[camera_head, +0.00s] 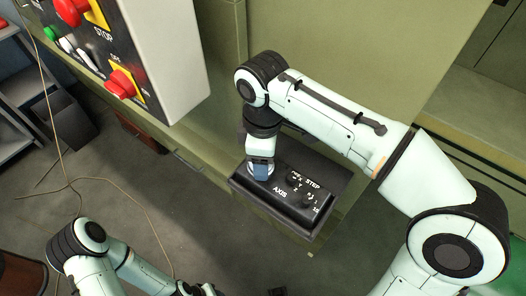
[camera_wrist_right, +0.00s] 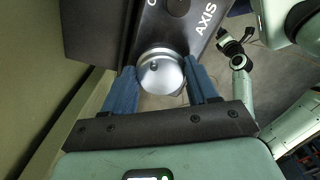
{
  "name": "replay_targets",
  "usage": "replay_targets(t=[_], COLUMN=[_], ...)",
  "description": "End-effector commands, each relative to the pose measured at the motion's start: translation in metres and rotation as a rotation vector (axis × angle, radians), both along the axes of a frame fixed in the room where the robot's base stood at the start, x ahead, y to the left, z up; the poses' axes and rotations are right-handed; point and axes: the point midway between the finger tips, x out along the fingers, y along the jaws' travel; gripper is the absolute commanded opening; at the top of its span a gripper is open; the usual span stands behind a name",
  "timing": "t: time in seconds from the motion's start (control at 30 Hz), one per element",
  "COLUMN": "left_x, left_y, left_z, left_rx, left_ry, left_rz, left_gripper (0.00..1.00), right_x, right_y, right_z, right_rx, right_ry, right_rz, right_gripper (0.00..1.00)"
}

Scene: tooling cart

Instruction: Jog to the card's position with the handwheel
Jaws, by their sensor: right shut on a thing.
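The black control box (camera_head: 291,219) has AXIS and STEP labels and two small dark knobs, the AXIS knob (camera_head: 292,178) and the STEP knob (camera_head: 308,200). The handwheel (camera_wrist_right: 162,73) is a silver round knob on the same box face. My right gripper (camera_head: 262,172) reaches down onto the box's left end. In the right wrist view its blue fingers (camera_wrist_right: 160,80) are shut on the handwheel, one on each side. My left gripper (camera_wrist_right: 235,42) shows in the right wrist view, away from the box, with its dark fingers apart and empty. I cannot make out a card.
A grey panel with a red STOP button (camera_head: 72,10) and a red OFF/ON switch (camera_head: 122,83) stands at the upper left. The olive machine body (camera_head: 345,40) rises behind the box. Grey floor (camera_head: 130,190) lies open at left, with a thin cable across it.

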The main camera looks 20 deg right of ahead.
Motion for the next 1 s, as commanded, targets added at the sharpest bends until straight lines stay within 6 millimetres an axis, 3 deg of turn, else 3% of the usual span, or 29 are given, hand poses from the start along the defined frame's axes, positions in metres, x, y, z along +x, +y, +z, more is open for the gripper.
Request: replay_targets(t=[1.0], left_x=[0.019], left_y=[0.0], left_z=[0.028], left_rx=[0.0], left_ry=[-0.022], left_rz=[0.0], left_gripper=[0.43], right_x=[-0.003], right_y=[0.004], right_z=[-0.001], right_rx=[-0.001], right_ry=[0.003], right_rz=[-0.966], right_gripper=[0.28])
